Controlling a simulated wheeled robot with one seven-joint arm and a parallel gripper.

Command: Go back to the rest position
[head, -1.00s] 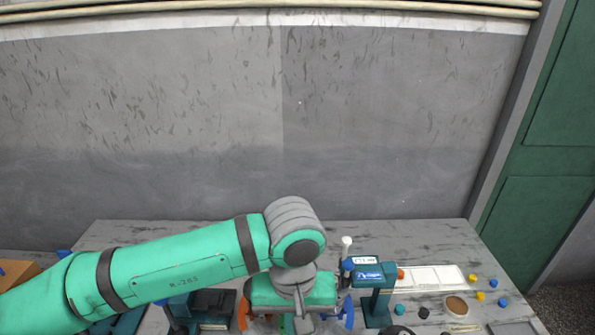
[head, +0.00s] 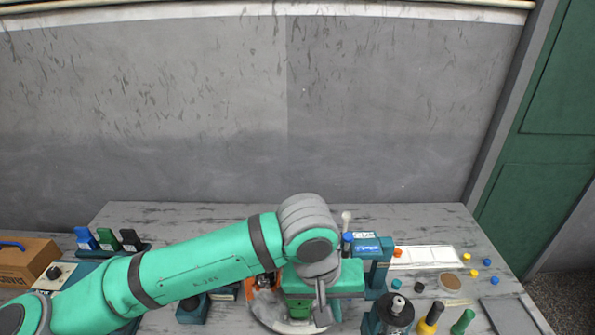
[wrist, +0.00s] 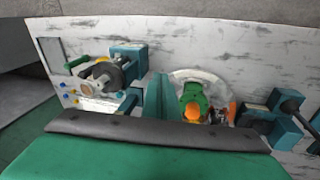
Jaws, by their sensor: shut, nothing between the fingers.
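My green arm reaches from the lower left across the table in the head view. My gripper (head: 322,308) hangs at its end, shut and empty, over the middle front of the table. Below it is a round pale plate (head: 258,318) with orange parts on it, partly hidden by the arm. The wrist view shows the same plate (wrist: 225,82) with a green and orange part (wrist: 193,102) on it. No object is held.
A teal stand (head: 376,275) with a blue-labelled top is close right of my gripper. A dark cylindrical part (head: 394,312), a yellow bottle (head: 430,318) and a green bottle (head: 463,321) stand further right. A white tray (head: 427,258) lies behind. A brown box (head: 25,263) sits far left.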

